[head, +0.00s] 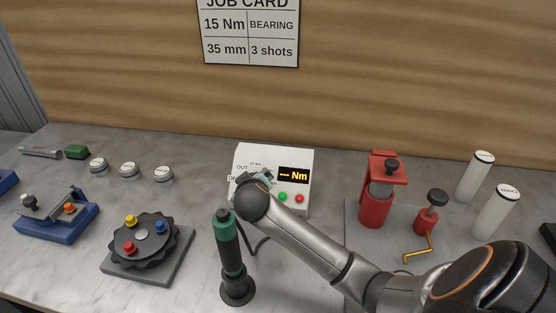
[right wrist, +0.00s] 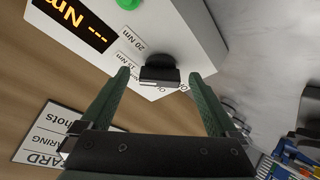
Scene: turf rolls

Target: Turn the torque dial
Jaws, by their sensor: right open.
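The white torque controller box (head: 305,158) stands at the back middle of the bench. Its orange display (head: 294,175) reads "--- Nm". The black torque dial (right wrist: 159,72) is on its face in the right wrist view, beside labels reading 20 Nm and apparently 15 Nm. My right gripper (right wrist: 159,77) is open, with its green fingers on either side of the dial and visible gaps to it. In the head view my right gripper (head: 262,177) is at the box's left part and mostly covers the dial. The dial's exact setting is unclear. My left gripper is out of view.
A job card (head: 250,30) on the wall reads 15 Nm, 35 mm, 3 shots. A green-black screwdriver (head: 230,255) stands upright just left of my right arm. A black rotary fixture (head: 145,240) is at left; a red press (head: 376,195) is at right.

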